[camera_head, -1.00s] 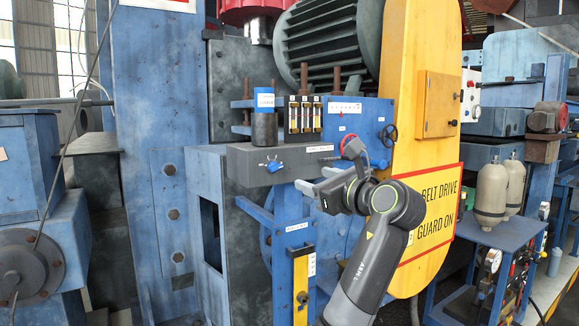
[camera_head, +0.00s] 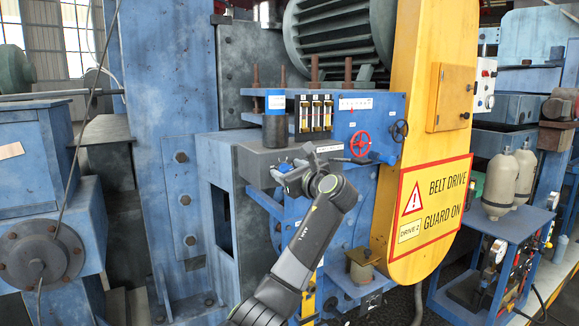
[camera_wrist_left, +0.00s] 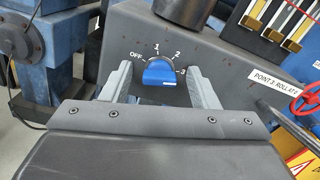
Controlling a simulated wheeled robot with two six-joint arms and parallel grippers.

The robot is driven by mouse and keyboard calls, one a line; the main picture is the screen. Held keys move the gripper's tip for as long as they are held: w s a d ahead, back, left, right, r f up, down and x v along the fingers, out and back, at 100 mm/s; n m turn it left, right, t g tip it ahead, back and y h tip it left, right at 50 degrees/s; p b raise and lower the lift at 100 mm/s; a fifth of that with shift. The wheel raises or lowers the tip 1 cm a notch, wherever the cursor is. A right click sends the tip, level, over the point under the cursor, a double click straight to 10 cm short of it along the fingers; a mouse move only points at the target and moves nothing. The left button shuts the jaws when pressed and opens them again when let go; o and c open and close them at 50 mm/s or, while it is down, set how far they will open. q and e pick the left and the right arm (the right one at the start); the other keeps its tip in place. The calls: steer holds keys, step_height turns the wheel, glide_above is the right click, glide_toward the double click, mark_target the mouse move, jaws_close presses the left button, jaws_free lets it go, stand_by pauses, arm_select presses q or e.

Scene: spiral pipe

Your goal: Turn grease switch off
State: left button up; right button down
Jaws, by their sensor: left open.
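The grease switch is a blue knob (camera_wrist_left: 160,74) on the front of a grey box (camera_head: 262,158), with OFF, 1, 2 and 3 marked in an arc around it. I cannot tell for sure which mark it points at. My left gripper (camera_wrist_left: 160,66) is open, with one finger on each side of the knob. I cannot tell whether either finger touches it. In the head view my left gripper (camera_head: 288,175) is at the front of the box and partly hides the knob (camera_head: 284,166). My right gripper is not in view.
A dark cylinder with a blue band (camera_head: 275,124) stands on the box, beside several sight glasses (camera_head: 316,114). A red handwheel (camera_head: 360,144) and a dark handwheel (camera_head: 400,130) are to the right. A yellow belt guard (camera_head: 416,110) stands farther right.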

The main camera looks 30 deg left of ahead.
arm_select(q)
steer(key=c, duration=1)
